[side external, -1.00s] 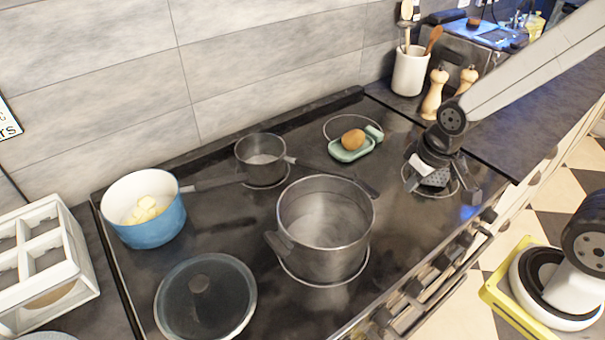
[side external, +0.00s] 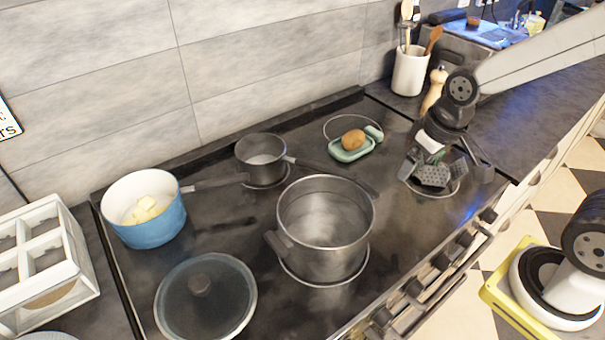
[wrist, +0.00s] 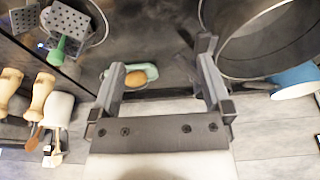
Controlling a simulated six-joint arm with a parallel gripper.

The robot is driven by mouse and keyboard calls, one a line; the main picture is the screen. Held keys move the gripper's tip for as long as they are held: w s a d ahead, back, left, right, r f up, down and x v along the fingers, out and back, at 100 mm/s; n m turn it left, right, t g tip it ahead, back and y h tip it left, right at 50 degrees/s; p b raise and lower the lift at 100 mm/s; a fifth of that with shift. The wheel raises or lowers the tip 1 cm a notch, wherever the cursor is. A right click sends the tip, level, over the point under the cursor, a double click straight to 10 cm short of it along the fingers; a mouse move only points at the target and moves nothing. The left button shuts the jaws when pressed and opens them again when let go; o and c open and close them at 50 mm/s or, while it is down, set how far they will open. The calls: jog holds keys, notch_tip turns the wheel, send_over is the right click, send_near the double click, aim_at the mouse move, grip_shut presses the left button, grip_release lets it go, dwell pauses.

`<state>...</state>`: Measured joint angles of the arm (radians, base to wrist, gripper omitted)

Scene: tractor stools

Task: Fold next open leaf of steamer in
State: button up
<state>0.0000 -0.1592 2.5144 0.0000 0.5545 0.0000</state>
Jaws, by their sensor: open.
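The steamer is a small grey perforated basket with flat leaves and a green centre post. In the side view its perforated leaf (side external: 432,176) shows over the right burner, partly hidden by my gripper. In the wrist view, perforated leaves (wrist: 68,22) and the green post (wrist: 62,50) show at the upper left, outside the fingers. I cannot tell exactly which leaves are folded in. My gripper (side external: 448,166) is open, just above the steamer in the side view. In the wrist view my gripper (wrist: 160,58) has its fingers spread, with nothing held between them.
A large steel pot (side external: 325,225) stands left of the steamer. A brown egg-like object (side external: 353,139) sits on a green dish (side external: 350,152) behind. A small saucepan (side external: 261,155), blue pot (side external: 150,228), lid (side external: 205,300), utensil crock (side external: 410,72) and wooden mill (side external: 434,92) stand around.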

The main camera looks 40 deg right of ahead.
jog(key=d+m, duration=0.3)
jog(key=m+y, duration=0.3)
jog(key=m, duration=2.2)
send_near(465, 164)
jog(key=shift+a+f+t, duration=0.15)
jog(key=shift+f+t, duration=0.05)
jog(key=shift+f, duration=0.45)
jog(key=shift+a+f+t, duration=0.15)
jog(key=shift+f+t, duration=0.05)
jog(key=shift+f, duration=0.4)
jog(key=shift+f, duration=0.1)
jog(key=shift+x, duration=3.8)
jog(key=shift+c, duration=0.2)
jog(key=c, duration=0.9)
